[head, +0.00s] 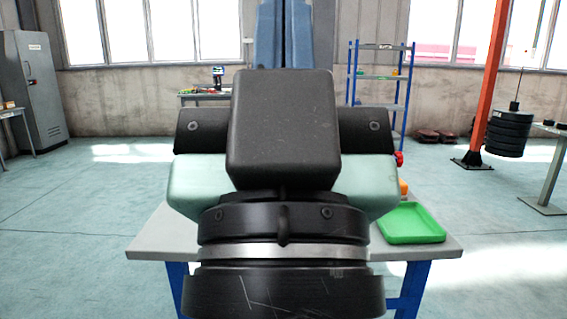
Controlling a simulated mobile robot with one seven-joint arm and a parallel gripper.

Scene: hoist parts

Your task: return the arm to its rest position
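My arm (283,130) fills the middle of the head view, with black, silver and pale green links close to the camera. It stands in front of a grey table (160,235) with blue legs and hides most of its top. My gripper cannot be made out in this view, so its fingers and anything in them are not shown.
A green tray (410,223) lies on the table's right side, with an orange item (403,187) behind it. A blue shelf rack (379,75), an orange post (489,80) and hanging black discs (508,133) stand farther back. Floor at left is open.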

